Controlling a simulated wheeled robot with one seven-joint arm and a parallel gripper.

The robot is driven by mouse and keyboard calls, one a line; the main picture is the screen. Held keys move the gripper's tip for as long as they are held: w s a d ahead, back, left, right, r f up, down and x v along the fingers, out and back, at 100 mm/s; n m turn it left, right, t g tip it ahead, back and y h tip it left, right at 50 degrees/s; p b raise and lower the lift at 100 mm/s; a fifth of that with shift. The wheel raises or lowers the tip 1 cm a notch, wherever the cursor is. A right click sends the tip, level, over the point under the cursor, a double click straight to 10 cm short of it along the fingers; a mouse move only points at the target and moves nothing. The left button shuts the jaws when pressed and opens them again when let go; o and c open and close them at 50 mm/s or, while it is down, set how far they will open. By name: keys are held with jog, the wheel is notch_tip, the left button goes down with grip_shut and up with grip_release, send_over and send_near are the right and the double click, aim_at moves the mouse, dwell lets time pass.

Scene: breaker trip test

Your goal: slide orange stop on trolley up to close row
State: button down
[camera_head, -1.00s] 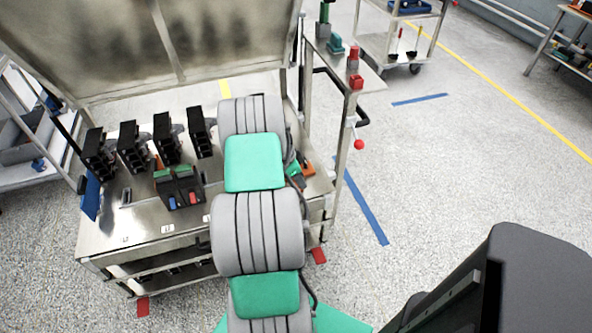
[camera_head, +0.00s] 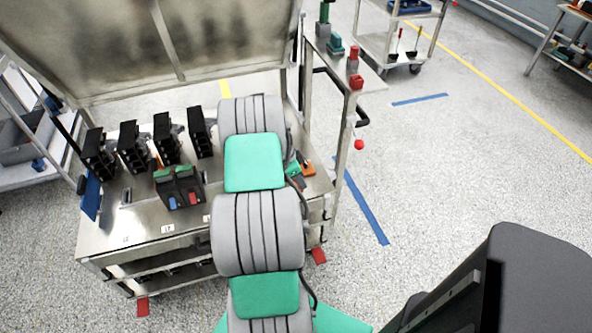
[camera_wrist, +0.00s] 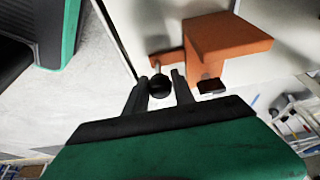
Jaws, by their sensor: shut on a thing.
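The orange stop (camera_wrist: 228,38) is a blocky orange bracket in the upper part of the wrist view. A short rod with a black ball knob (camera_wrist: 159,86) stands at its left side. My gripper (camera_wrist: 161,84) has its two grey fingers on either side of that knob and is shut on it. In the head view my arm hides most of the gripper. An orange piece (camera_head: 309,168) shows just right of the arm on the trolley top. The trolley (camera_head: 108,224) is metal, and a row of black breakers (camera_head: 166,140) stands upright on it, left of my arm.
A dark unit with green tops and blue and red fronts (camera_head: 180,188) sits in front of the row. A tall metal panel (camera_head: 170,45) rises behind. A post with a red knob (camera_head: 359,144) stands at the right.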

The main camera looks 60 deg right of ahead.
jog(key=shift+w+a, duration=0.1)
jog(key=shift+w+a+f+b, duration=0.1)
jog(key=shift+w+a+b, duration=1.4)
jog(key=shift+w+a, duration=5.75)
jog(key=c, duration=1)
grip_release()
jog(key=shift+o, duration=0.2)
jog(key=shift+r, duration=0.2)
jog(key=v, duration=0.7)
jog(key=shift+r, duration=0.25)
